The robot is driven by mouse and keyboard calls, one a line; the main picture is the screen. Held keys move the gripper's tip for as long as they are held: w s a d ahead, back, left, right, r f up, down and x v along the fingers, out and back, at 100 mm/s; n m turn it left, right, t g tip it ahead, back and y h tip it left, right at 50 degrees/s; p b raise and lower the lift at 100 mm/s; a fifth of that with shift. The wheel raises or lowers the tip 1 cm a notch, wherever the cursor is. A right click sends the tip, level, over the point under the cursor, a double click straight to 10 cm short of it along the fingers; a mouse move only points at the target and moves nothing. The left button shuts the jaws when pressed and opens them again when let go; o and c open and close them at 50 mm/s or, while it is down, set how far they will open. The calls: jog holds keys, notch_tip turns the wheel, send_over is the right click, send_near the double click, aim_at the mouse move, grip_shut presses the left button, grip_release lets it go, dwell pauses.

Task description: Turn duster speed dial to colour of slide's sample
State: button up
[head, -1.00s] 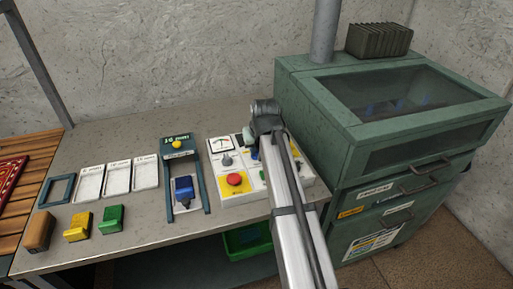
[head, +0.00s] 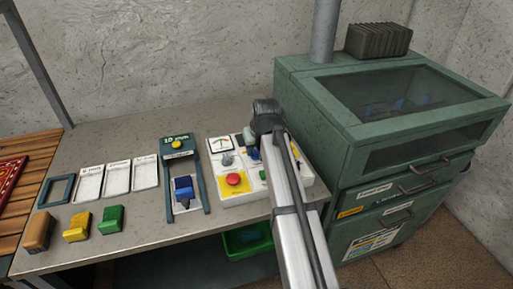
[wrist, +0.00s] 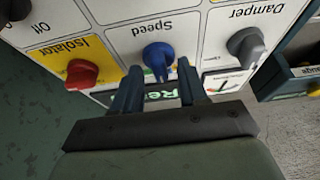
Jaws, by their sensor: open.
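The Speed dial is a blue knob (wrist: 157,56) on the white control panel (head: 232,198), upside down in the wrist view. My gripper (wrist: 160,72) is open, its two dark blue fingers close to the knob, one on each side; I cannot tell whether they touch it. The colour marks around the dial are mostly hidden. In the head view, a blue sample block (head: 183,189) sits in the blue-framed slide (head: 200,190), below a head with a yellow button. My arm hides much of the panel's right side there.
A grey Damper knob (wrist: 246,46) and a red Isolator knob (wrist: 82,75) flank the Speed dial. A green cabinet (head: 395,130) stands close on the right.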

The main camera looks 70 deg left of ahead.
jog(key=shift+r, duration=0.1)
jog(key=v, duration=1.3)
jog(key=shift+d+r, duration=0.2)
jog(key=shift+r, duration=0.05)
